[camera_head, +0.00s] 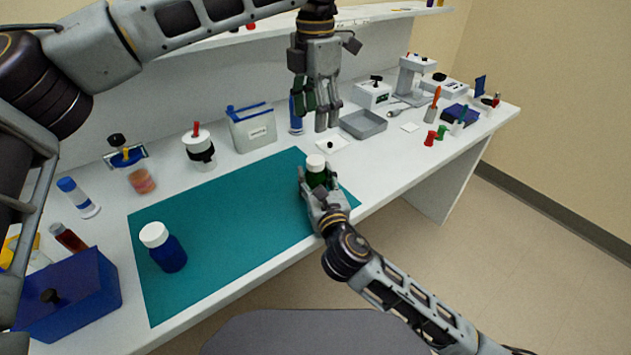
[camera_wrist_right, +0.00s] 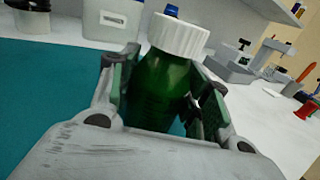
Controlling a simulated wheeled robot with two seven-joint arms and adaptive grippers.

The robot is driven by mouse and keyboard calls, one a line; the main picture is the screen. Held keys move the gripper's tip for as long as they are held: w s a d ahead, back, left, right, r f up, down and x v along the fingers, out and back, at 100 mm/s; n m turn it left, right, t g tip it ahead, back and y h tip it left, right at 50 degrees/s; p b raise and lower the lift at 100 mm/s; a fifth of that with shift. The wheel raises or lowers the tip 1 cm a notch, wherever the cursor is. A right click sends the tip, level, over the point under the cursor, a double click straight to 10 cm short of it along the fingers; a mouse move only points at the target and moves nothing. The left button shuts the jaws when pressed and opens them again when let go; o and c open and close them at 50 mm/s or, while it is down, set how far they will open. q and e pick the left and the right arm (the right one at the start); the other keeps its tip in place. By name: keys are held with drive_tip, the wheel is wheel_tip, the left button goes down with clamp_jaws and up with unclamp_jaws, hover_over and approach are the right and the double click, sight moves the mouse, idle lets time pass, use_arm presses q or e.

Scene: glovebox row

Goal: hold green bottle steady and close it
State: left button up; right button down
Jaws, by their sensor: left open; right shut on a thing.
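The green bottle (camera_head: 317,179) stands at the right end of the teal mat (camera_head: 235,225). A white cap (camera_head: 316,162) sits on its mouth; I cannot tell how tight it is. In the right wrist view the bottle (camera_wrist_right: 160,92) is between the fingers, with the ribbed white cap (camera_wrist_right: 178,37) above them. My right gripper (camera_head: 318,190) is shut on the bottle's body from the front, and partly hides it. My left gripper (camera_head: 319,117) is open and empty, pointing down above and slightly behind the bottle, apart from the cap.
A blue bottle with a white lid (camera_head: 168,250) stands on the mat's left. A blue box (camera_head: 70,300) is at the front left. A grey tray (camera_head: 363,124) and a white square with a dark knob (camera_head: 332,145) lie behind the green bottle. The mat's middle is clear.

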idle(0.3)
drive_tip(key=c, duration=0.6)
unclamp_jaws()
drive_tip(key=shift+s, duration=0.1)
drive_tip(key=shift+v, duration=5.9)
drive_tip(key=shift+r, duration=0.1)
wheel_tip(320, 180, up, 9)
drive_tip(key=p, duration=0.9)
